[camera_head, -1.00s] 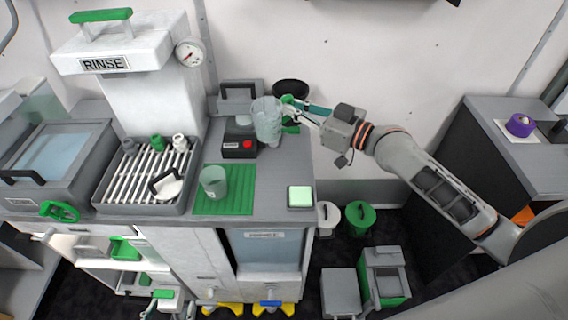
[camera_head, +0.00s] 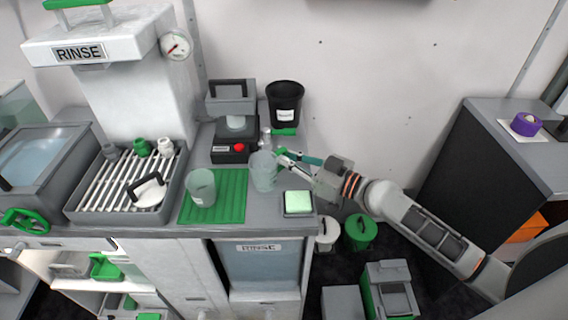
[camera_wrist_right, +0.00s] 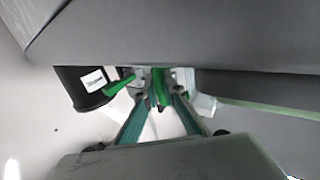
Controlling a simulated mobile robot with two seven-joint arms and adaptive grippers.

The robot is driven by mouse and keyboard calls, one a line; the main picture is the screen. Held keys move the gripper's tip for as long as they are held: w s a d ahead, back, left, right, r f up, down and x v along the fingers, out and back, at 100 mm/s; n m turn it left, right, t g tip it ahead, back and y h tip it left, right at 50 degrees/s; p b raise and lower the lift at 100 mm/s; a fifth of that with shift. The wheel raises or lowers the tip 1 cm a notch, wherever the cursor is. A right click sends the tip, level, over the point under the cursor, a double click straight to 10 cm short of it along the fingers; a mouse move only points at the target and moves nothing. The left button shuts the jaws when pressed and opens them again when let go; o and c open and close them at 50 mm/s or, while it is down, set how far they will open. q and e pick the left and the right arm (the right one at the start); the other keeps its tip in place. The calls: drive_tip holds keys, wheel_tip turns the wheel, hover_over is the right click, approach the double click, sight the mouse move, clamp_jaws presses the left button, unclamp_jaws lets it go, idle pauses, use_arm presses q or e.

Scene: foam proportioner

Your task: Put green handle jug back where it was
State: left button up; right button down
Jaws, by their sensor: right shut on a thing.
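A clear jug (camera_head: 263,172) with a green handle is at the right edge of the green mat, on or just above the counter; I cannot tell if its base touches. My right gripper (camera_head: 284,157) comes in from the right and is shut on its handle. In the right wrist view the green handle (camera_wrist_right: 160,88) is between the fingertips, with the jug body mostly hidden. A second clear cup or jug (camera_head: 201,187) stands on the green ribbed mat (camera_head: 228,207). My left gripper is not in view.
A grey device with a red button (camera_head: 238,147) stands behind the jug. A black bucket (camera_head: 285,103) is at the back. A light-green pad (camera_head: 298,202) sits at the front right. A slatted drain tray (camera_head: 125,185) is to the left.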

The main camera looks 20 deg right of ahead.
drive_tip(key=shift+f, duration=0.65)
drive_tip(key=shift+r, duration=0.1)
drive_tip(key=shift+f+b, duration=0.2)
drive_tip(key=shift+b, duration=0.1)
drive_tip(key=c, duration=2.2)
unclamp_jaws()
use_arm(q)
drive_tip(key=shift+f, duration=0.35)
use_arm(e)
drive_tip(key=shift+o, duration=0.2)
drive_tip(key=shift+r, duration=0.15)
